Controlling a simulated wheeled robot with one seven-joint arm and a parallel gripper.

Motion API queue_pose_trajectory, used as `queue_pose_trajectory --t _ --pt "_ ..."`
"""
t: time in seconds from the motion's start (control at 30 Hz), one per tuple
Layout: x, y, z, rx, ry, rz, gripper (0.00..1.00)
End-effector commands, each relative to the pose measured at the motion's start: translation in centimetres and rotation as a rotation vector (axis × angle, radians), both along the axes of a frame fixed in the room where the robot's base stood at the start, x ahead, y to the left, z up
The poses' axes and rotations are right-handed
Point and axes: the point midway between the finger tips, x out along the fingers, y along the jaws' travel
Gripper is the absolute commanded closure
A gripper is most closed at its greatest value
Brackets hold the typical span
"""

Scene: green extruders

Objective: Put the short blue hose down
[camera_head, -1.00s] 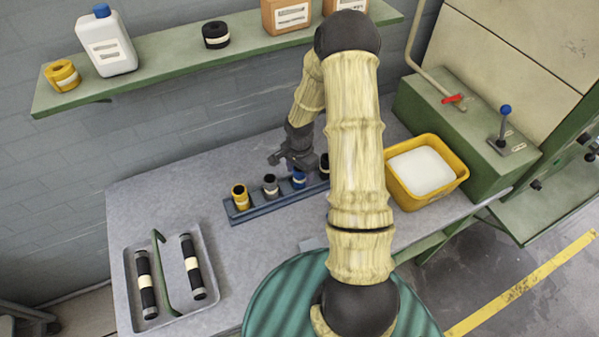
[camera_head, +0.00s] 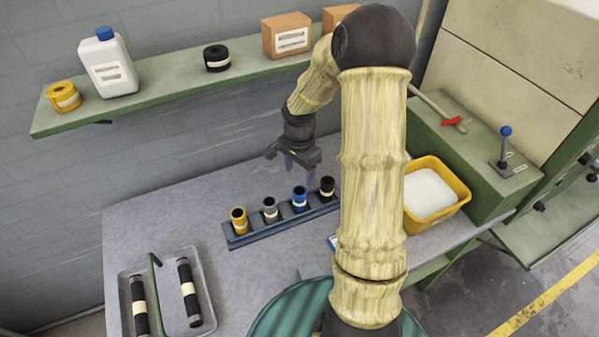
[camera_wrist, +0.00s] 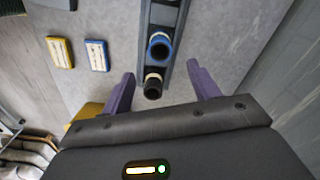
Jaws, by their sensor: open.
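The short blue hose (camera_head: 300,200) stands upright in the blue rack (camera_head: 262,237) on the bench, between a grey hose (camera_head: 270,210) and a black hose (camera_head: 327,188). A yellow hose (camera_head: 239,221) stands at the rack's left end. My gripper (camera_head: 300,172) is open and empty above the rack, apart from the blue hose. In the wrist view, the blue hose (camera_wrist: 159,47) shows end-on beyond my spread purple fingers (camera_wrist: 160,70), with the black hose (camera_wrist: 153,88) between them.
A grey tray (camera_head: 207,290) with two black hoses and a green bar lies at the bench's left. A yellow bin (camera_head: 455,200) with white contents stands right of my arm. The shelf (camera_head: 165,90) runs along the wall behind. Bench space left of the rack is clear.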

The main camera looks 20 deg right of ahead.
Motion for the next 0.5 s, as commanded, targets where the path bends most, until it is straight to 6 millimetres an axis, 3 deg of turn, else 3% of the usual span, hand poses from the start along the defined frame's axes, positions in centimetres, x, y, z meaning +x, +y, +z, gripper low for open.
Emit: queue_pose_trajectory --t 0.37,0.5 --pt "-0.1 0.1 0.1 -0.001 -0.002 0.010 0.39" --pt "-1.0 1.3 1.3 -0.015 -0.014 0.115 0.39"
